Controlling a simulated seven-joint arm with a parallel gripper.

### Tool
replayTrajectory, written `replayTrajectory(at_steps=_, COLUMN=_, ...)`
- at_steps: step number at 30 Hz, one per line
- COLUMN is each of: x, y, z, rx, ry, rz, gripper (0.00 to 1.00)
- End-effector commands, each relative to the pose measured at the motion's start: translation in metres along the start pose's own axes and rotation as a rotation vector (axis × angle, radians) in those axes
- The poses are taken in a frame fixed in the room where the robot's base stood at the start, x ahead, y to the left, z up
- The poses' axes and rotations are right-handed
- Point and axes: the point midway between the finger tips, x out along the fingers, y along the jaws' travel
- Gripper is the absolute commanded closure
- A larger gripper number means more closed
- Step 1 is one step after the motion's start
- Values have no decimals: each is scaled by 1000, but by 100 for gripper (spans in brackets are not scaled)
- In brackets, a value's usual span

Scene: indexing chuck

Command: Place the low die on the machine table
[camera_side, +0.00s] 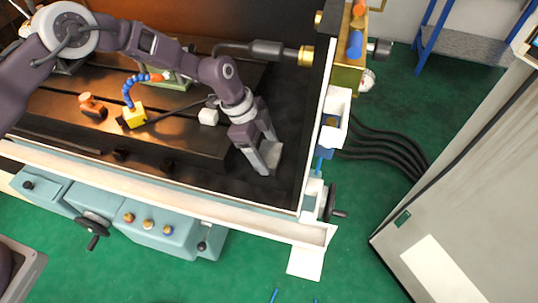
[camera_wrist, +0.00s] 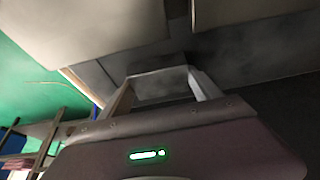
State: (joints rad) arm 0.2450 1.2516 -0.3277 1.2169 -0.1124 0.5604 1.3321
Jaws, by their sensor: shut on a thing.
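My gripper (camera_side: 263,158) points down at the right, beyond the right end of the slotted machine table (camera_side: 55,130). It is shut on a small grey block, the low die (camera_side: 271,153), which shows between its fingertips. In the wrist view the two fingers of my gripper (camera_wrist: 161,82) flank the grey face of the low die (camera_wrist: 160,87). I cannot tell how far the die is above the dark surface under it.
On the table stand a white cube (camera_side: 208,117), a yellow block (camera_side: 133,117) with a blue-and-orange hose, and an orange piece (camera_side: 92,105). A pale rail (camera_side: 150,180) runs along the front. Two large pale shapes (camera_wrist: 85,30) fill the top of the wrist view.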

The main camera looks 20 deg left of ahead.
Motion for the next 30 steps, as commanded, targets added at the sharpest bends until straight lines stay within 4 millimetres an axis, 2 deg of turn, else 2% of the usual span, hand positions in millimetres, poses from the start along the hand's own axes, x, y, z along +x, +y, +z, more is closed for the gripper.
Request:
replayTrajectory(at_steps=7, x=-2, y=-1, z=-1, rx=0, ry=2, rz=-2, gripper=100)
replayTrajectory(at_steps=11, x=-11, y=0, z=-1, rx=-1, ry=3, rz=-3, gripper=100)
replayTrajectory(at_steps=14, x=-27, y=-1, z=-8, rx=1, ry=4, rz=-4, gripper=100)
replayTrajectory(at_steps=21, x=-77, y=-1, z=-29, rx=2, ry=4, rz=-5, gripper=100)
replayTrajectory(at_steps=28, x=-112, y=0, z=-43, rx=1, ry=3, rz=-4, gripper=100)
replayTrajectory(at_steps=30, x=-114, y=2, z=-29, rx=-4, ry=1, rz=-1, gripper=100)
